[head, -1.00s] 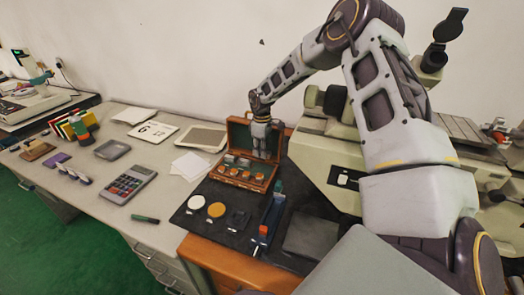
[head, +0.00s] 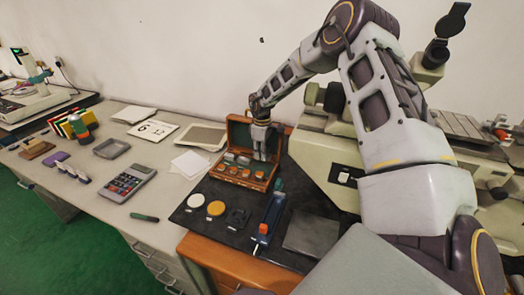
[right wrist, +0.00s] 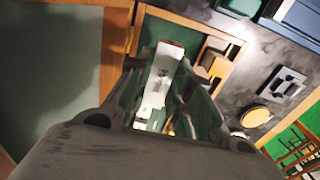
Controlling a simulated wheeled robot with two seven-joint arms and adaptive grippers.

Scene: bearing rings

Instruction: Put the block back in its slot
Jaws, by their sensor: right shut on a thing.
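An open wooden case (head: 240,178) with a green lining stands on the dark mat, its lid raised at the back. Several small orange-topped and grey pieces sit in its front part. My right gripper (head: 261,152) points down into the right half of the case. In the right wrist view its fingers (right wrist: 165,105) are shut on a narrow pale block (right wrist: 167,58), with green lining around it. The block's lower end is hidden, so I cannot tell whether it touches the slot. My left gripper is out of view.
On the dark mat (head: 190,222) lie a white disc (head: 196,201), a yellow disc (head: 216,208), a dark square piece (head: 237,217) and a blue tray (head: 272,212). A calculator (head: 131,182) lies further left. The machine stands close on the right.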

